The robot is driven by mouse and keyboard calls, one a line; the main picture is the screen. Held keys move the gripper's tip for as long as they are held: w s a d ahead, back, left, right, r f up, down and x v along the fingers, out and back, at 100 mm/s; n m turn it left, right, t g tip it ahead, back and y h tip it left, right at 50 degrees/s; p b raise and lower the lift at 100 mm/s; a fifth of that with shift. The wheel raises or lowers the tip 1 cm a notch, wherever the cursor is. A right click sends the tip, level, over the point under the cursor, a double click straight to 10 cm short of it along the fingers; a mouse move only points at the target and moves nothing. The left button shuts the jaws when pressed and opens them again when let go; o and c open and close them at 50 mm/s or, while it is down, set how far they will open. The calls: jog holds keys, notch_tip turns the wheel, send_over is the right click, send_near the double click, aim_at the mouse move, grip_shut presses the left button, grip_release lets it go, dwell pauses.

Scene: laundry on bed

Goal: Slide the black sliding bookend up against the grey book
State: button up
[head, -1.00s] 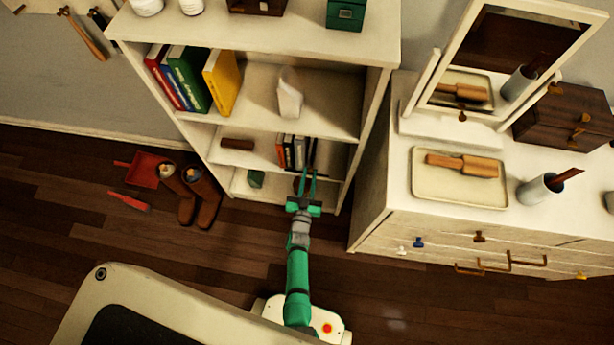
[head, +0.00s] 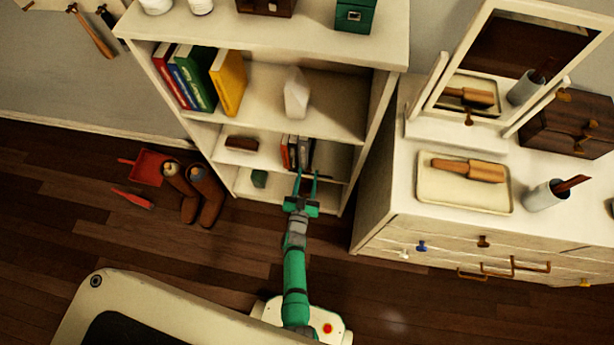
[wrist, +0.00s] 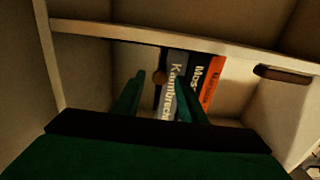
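The grey book (head: 303,153) stands upright on the lower shelf, beside a black book (head: 294,150) and an orange-red book (head: 285,153). In the wrist view the grey book (wrist: 173,92) shows its spine lettering. The black sliding bookend (head: 311,154) is a thin dark upright at the right side of the grey book in the head view. Any gap between them is too small to tell. My gripper (head: 307,176) is in front of that shelf, fingers apart with nothing visible held. In the wrist view my gripper's fingers (wrist: 156,80) partly cover the grey book.
A brown block (head: 241,143) lies left on the same shelf. A green object (head: 259,179) sits on the bottom shelf. The shelf board edge and the bookcase's right side panel (head: 370,130) bound the space. The shelf right of the bookend looks clear. Brown boots (head: 205,190) stand on the floor.

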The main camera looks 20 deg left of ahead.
jog(key=s+d, duration=0.1)
jog(key=s, duration=0.9)
jog(key=shift+s, duration=0.4)
jog(key=shift+d, duration=0.1)
jog(key=s+d+r+m+g+h, duration=0.1)
jog(key=s+d+r, duration=0.3)
jog(key=s+r, duration=0.3)
jog(key=s+d+r, duration=0.4)
jog(key=s+r, duration=0.2)
jog(key=s, duration=0.2)
jog(key=s+d+r, duration=0.2)
jog(key=s+r, duration=0.1)
jog(key=r, duration=0.6)
jog(key=s+d+r+g+h, duration=0.1)
jog(key=s+d+r, duration=0.2)
jog(key=r, duration=0.6)
jog(key=shift+s+r, duration=0.3)
jog(key=shift+s, duration=0.35)
